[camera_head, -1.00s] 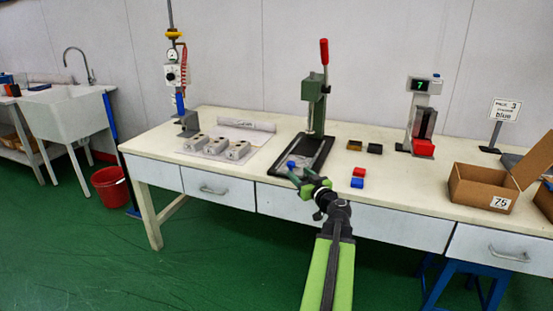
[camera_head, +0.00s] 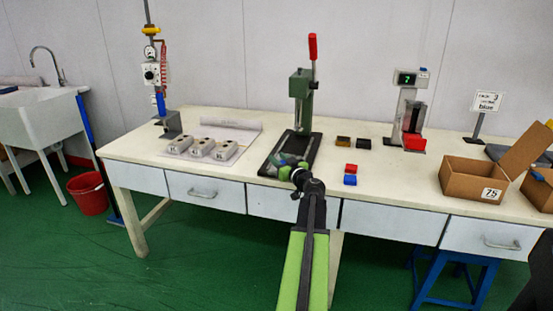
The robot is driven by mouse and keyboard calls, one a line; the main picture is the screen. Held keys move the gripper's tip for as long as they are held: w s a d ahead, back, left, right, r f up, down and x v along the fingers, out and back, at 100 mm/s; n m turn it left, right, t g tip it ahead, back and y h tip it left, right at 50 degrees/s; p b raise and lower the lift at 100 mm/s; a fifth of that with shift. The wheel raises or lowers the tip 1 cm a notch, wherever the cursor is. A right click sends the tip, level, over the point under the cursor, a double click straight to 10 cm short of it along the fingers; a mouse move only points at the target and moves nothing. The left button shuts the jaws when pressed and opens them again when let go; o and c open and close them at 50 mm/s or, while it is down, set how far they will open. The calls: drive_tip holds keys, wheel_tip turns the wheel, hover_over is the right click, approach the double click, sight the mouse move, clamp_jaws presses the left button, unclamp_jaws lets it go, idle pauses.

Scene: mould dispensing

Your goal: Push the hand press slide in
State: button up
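The green hand press (camera_head: 301,98) with its red-tipped lever (camera_head: 313,46) stands at the back of the white bench. Its black base plate (camera_head: 312,146) reaches forward toward the bench's front edge. My gripper (camera_head: 287,162) is over the front part of this base, below the press column in the picture. The slide is largely hidden behind my gripper and wrist, so I cannot tell how far out it is or whether I touch it. The fingers are too small and covered to show if they are open or shut.
A red block (camera_head: 351,168) and a blue block (camera_head: 350,180) lie right of the base, with two small dark trays behind. Grey moulds (camera_head: 202,147) sit left on a sheet. A dispenser (camera_head: 408,110) and a cardboard box (camera_head: 472,178) stand further right.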

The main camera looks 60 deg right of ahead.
drive_tip(key=shift+w, duration=0.1)
clamp_jaws()
drive_tip(key=shift+a, duration=0.1)
drive_tip(key=shift+w, duration=0.1)
idle(0.8)
